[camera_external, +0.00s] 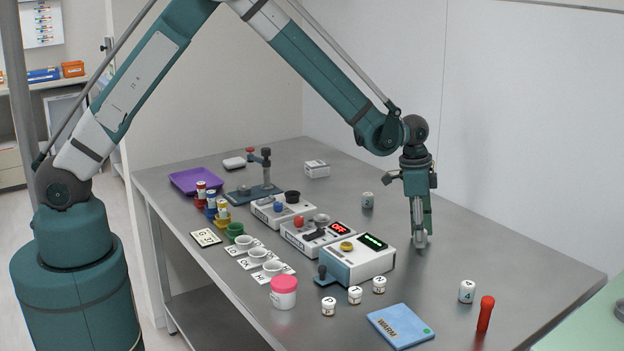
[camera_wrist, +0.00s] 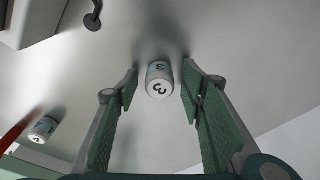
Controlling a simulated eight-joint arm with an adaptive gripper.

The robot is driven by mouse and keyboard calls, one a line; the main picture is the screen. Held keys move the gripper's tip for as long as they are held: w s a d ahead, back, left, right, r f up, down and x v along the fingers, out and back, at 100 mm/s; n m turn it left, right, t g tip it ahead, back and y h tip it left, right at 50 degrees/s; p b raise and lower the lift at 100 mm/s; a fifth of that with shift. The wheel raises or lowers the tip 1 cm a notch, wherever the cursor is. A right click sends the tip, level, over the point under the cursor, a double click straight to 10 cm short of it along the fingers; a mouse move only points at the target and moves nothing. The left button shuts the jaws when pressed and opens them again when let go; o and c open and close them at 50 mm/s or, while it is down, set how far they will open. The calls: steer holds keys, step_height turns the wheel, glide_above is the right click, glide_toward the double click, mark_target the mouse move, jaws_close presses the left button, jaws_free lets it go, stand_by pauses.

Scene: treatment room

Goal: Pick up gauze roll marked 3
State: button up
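The gauze roll marked 3 (camera_wrist: 159,80) is a small white cylinder with a blue-grey band, seen in the wrist view. It lies between the fingertips of my gripper (camera_wrist: 160,78), with a gap on each side. The gripper is open and does not touch the roll. In the external view my gripper (camera_external: 420,242) points down, low over the right part of the metal table (camera_external: 540,262). There its fingers largely hide the roll.
The roll marked 4 (camera_external: 467,291) and a red cylinder (camera_external: 485,314) stand to the front right. Another small roll (camera_external: 368,200), its mark unclear, stands farther back. A white device with a green display (camera_external: 358,262) is left of my gripper. A blue packet (camera_external: 400,326) lies in front.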

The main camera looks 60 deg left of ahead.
steer(key=c, duration=0.8)
steer(key=shift+r, duration=0.1)
steer(key=shift+r+p, duration=0.45)
steer(key=shift+r, duration=4.45)
